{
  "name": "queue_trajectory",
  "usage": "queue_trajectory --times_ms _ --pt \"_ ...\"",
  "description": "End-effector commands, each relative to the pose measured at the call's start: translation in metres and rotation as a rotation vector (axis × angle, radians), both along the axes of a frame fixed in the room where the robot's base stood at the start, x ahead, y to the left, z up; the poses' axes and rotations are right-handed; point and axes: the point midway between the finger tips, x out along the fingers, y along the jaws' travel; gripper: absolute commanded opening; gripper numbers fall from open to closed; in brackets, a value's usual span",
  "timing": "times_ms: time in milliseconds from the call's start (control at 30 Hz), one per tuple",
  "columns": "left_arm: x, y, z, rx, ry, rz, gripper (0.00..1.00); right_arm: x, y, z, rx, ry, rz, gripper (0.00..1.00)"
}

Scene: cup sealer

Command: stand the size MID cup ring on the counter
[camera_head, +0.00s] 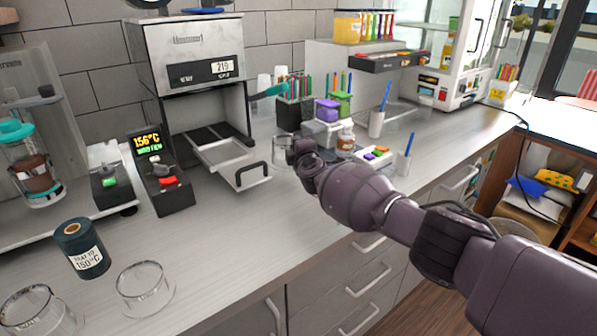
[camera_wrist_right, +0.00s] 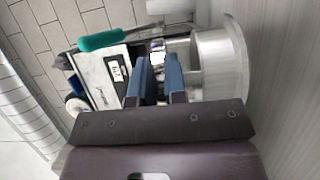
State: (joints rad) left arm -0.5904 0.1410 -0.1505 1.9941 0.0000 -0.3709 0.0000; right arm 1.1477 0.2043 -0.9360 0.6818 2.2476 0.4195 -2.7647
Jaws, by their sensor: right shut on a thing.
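My right gripper (camera_head: 300,150) is over the counter (camera_head: 215,235), just right of the sealer's pulled-out tray. In the right wrist view its two blue fingers (camera_wrist_right: 157,72) are shut on a part at the side of a pale round ring (camera_wrist_right: 226,62). In the head view a clear ring (camera_head: 281,158) shows at the fingertips, partly hidden by the gripper. I cannot read a size mark on it or tell whether it touches the counter. Two clear round glass-like pieces, one at the front left (camera_head: 30,310) and one beside it (camera_head: 143,286), stand on the counter. My left gripper is not in view.
The sealer (camera_head: 190,60) stands at the back with its tray (camera_head: 232,165) out. Pen cups (camera_head: 376,124) and small boxes (camera_head: 326,110) crowd the right. The front middle counter is clear.

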Motion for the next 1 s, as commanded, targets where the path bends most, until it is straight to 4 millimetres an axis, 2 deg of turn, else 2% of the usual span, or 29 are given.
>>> queue_trajectory --times_ms 33,100,333,600,833,1000 --pt "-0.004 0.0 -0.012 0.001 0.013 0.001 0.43 0.001 0.0 -0.011 0.001 0.002 0.0 0.0" --pt "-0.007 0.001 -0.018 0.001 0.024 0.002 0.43 0.001 0.0 -0.014 0.0 0.0 0.0 0.0" --pt "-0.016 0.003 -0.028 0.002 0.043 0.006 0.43 0.001 0.0 -0.021 0.0 -0.002 0.0 0.0" --pt "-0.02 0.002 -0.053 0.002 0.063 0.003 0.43 0.001 0.0 -0.058 -0.001 0.003 0.0 0.0" --pt "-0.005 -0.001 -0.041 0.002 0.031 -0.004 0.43 0.0 0.0 -0.056 0.001 -0.003 0.0 0.0" --pt "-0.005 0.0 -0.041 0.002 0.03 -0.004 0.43 0.0 0.0 -0.057 0.0 -0.003 0.0 0.0"
